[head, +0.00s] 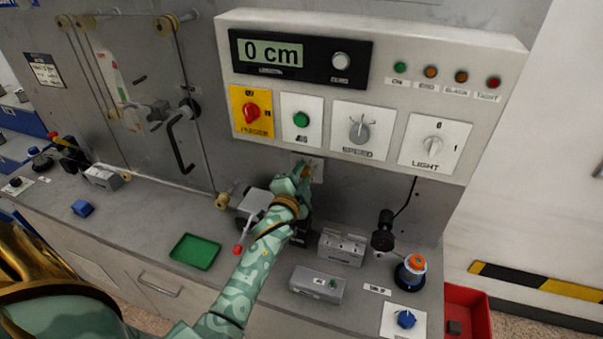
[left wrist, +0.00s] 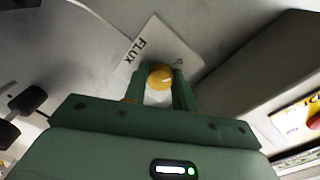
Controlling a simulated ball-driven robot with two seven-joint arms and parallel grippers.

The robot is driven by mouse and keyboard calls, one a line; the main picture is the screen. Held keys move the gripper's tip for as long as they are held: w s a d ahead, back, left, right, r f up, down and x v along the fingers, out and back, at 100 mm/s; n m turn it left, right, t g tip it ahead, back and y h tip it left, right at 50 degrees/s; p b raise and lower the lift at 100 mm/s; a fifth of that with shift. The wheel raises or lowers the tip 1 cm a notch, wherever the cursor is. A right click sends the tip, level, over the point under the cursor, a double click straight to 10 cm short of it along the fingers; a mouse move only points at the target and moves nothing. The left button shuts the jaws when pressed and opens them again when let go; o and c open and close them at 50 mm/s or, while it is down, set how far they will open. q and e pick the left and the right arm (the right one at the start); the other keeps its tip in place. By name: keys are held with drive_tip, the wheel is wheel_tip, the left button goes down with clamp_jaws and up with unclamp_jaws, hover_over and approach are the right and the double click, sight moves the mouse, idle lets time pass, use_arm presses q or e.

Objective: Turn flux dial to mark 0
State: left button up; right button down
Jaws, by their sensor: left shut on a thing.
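The flux dial (left wrist: 159,74) shows in the left wrist view as a round yellow knob on a white plate (left wrist: 186,42) lettered FLUX. A small round mark, perhaps a 0, is printed on the plate near the knob; I cannot read the dial's setting. My left gripper (left wrist: 158,84) is shut on the knob, one green finger on each side. In the head view, my left gripper (head: 303,174) reaches the wall plate (head: 317,172) under the control panel and hides the dial. My right gripper is not in view.
The control panel (head: 375,65) juts out above the gripper, its display reading 0 cm. A dark stand (head: 383,238) is to the right.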

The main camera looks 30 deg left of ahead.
use_arm(q)
drive_tip(key=shift+f+n, duration=0.1)
drive_tip(key=shift+n, duration=0.4)
idle(0.3)
drive_tip(key=o, duration=1)
